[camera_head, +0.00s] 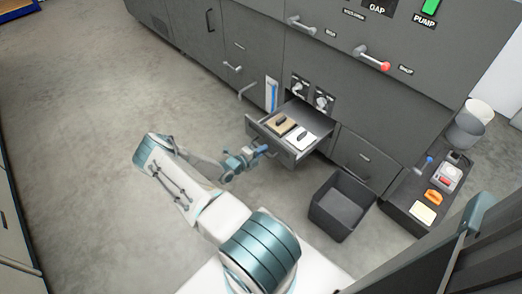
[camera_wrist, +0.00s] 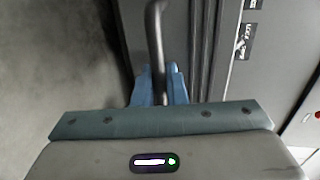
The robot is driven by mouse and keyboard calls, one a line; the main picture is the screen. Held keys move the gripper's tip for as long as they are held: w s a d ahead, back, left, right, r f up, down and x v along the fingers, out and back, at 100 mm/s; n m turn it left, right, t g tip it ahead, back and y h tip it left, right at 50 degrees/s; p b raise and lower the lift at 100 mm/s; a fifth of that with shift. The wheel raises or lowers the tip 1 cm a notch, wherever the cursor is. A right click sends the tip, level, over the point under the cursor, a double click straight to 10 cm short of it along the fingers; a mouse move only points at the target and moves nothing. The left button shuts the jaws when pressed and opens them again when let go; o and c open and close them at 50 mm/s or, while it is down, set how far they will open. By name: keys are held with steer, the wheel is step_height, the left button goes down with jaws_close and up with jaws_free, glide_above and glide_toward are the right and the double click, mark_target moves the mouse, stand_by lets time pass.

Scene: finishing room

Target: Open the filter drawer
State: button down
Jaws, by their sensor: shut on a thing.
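The filter drawer (camera_head: 278,143) stands pulled out of the dark grey machine in the head view. A tan filter (camera_head: 281,124) and a white filter (camera_head: 301,138), each with a dark grip, lie inside it. My gripper (camera_head: 262,152) is at the drawer's front. In the wrist view my gripper's blue fingers (camera_wrist: 160,85) are shut on the grey bar handle (camera_wrist: 155,35). The handle's lower part is hidden between the fingers.
A dark open bin (camera_head: 342,205) stands on the floor right of the drawer. A low dark bench (camera_head: 403,195) with a red-and-white item, an orange item and a yellow pad is further right. Grey buckets (camera_head: 464,130) stand behind it. The floor at left is clear.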

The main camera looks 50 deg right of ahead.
steer(key=c, duration=1.6)
jaws_free()
steer(key=shift+o, duration=0.2)
steer(key=p+v, duration=0.3)
steer(key=v, duration=1)
steer(key=shift+a, duration=0.4)
steer(key=shift+w+r, duration=0.1)
steer(key=shift+r, duration=0.1)
steer(key=a+r+m+g+y+p, duration=0.1)
steer(key=a+r+m+y+p, duration=0.45)
steer(key=r, duration=0.75)
steer(key=a+r+m+g+p, duration=0.1)
steer(key=a+r+m+p, duration=0.25)
steer(key=r+m, duration=0.75)
steer(key=a+r+m+y+p, duration=0.3)
steer(key=a+r+m+p, duration=0.15)
steer(key=r, duration=1.15)
steer(key=s+a+r+m+t+y+p, duration=0.2)
steer(key=s+a+r+m+p, duration=0.2)
steer(key=r, duration=0.7)
steer(key=s+a+r+m+t+y+p, duration=0.2)
steer(key=s+a+r+m+p, duration=0.2)
steer(key=r, duration=0.6)
steer(key=s+a+r+m+t+y+p, duration=0.2)
steer(key=s+a+r+m+p, duration=0.3)
steer(key=r, duration=0.6)
steer(key=shift+s+r+m+y+p, duration=0.15)
steer(key=shift+r+m+y+p, duration=0.25)
steer(key=shift+m+y+p, duration=0.25)
